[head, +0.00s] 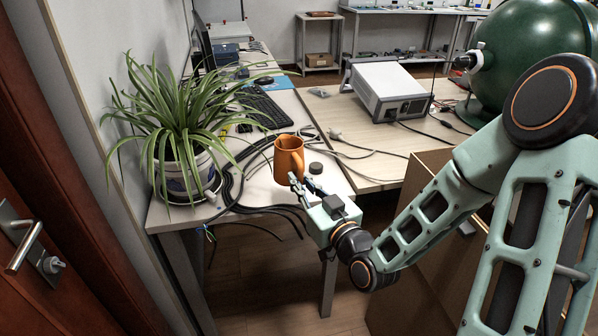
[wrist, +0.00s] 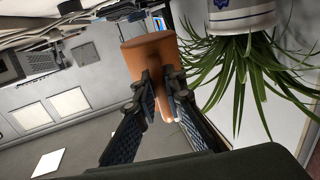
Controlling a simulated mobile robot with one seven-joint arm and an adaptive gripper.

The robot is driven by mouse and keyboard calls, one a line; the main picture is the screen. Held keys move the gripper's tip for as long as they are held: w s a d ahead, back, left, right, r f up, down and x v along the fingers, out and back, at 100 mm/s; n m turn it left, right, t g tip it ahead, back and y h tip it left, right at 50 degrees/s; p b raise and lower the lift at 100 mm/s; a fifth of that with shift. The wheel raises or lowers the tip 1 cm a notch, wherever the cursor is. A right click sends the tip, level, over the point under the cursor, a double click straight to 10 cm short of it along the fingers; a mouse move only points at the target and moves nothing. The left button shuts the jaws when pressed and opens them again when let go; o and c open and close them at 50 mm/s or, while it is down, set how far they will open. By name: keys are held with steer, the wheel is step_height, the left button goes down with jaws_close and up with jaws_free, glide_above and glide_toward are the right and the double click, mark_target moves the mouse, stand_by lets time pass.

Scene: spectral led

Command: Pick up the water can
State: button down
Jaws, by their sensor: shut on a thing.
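The water can is an orange, mug-shaped vessel (head: 287,160) with a handle on its side. It is upright at the front part of the desk, and I cannot tell whether it touches the desktop. My gripper (head: 304,184) reaches in from the lower right, at the can's handle side. In the wrist view, which is turned nearly upside down, the two dark fingers (wrist: 161,92) are on either side of the handle of the orange can (wrist: 148,52), shut on it. The fingers hide part of the handle.
A spiky-leaved potted plant (head: 185,130) stands left of the can; it also shows in the wrist view (wrist: 243,75). Loose black cables (head: 232,185) and a small dark round object (head: 316,168) lie nearby. A keyboard (head: 263,107) lies behind. A cardboard box (head: 423,175) stands at the right.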

steer(key=s+r+p, duration=0.3)
steer(key=s+p, duration=0.4)
steer(key=p, duration=0.8)
steer(key=shift+s+d+r+p, duration=0.25)
steer(key=shift+d+p, duration=0.1)
steer(key=shift+d, duration=0.1)
steer(key=shift+s, duration=0.1)
